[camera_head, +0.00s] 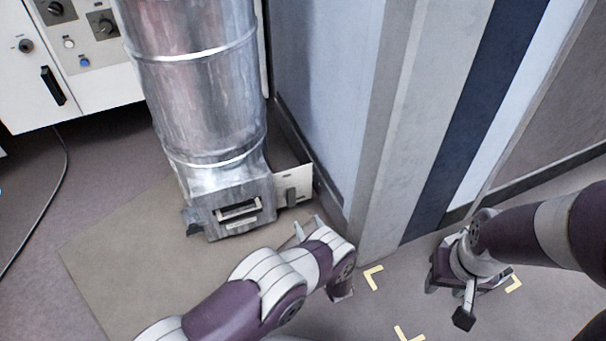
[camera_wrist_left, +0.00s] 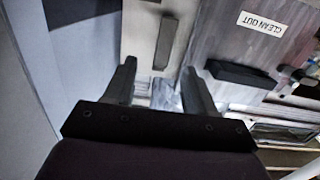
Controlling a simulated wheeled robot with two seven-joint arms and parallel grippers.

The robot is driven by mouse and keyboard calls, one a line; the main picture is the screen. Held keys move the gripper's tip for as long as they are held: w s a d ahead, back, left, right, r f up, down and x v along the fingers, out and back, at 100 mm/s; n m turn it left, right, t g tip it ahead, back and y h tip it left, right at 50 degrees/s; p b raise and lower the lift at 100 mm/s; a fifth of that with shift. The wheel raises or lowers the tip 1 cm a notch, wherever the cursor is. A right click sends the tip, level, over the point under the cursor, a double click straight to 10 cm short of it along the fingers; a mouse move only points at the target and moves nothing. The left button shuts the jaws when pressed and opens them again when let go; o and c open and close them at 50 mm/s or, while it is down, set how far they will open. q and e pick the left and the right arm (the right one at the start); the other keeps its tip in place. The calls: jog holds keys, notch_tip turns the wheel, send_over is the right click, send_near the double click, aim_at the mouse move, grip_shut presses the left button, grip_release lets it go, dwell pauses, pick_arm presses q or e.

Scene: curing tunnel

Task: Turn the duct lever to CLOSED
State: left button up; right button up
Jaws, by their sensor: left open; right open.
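The metal duct (camera_head: 200,90) comes down to a square metal box (camera_head: 232,195) low on the left. A pale plate (camera_head: 306,180) stands out from the box's right side and carries a small grey lever (camera_head: 292,196). Any lettering on the plate is too small to read. My left gripper (camera_head: 308,224) is open and empty, just in front of and below the plate. In the left wrist view, the lever (camera_wrist_left: 167,40) is a grey bar on the pale plate, beyond the parted fingertips (camera_wrist_left: 160,66) and apart from them. My right gripper (camera_head: 466,300) is open and empty, away to the right.
A striped wall panel (camera_head: 400,120) stands right of the duct, close to my left gripper. A white control cabinet (camera_head: 85,85) with knobs is at upper left. The left wrist view shows a CLEAN OUT label (camera_wrist_left: 262,23) and a dark handle (camera_wrist_left: 240,74).

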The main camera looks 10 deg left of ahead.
aim_at(292, 194)
pick_arm(q)
jog(key=shift+t+y, duration=0.3)
jog(key=b+x, duration=0.2)
jog(key=x, duration=0.2)
jog(key=b+x, duration=0.2)
jog(key=x, duration=0.1)
jog(key=r+b+x, duration=0.1)
jog(key=b+x, duration=0.1)
jog(key=x, duration=0.2)
jog(key=shift+a+r, duration=0.1)
jog(key=shift+a, duration=0.4)
jog(key=shift+w+a+r, duration=0.2)
jog(key=shift+w+a, duration=0.05)
jog(key=shift+w, duration=0.15)
grip_shut()
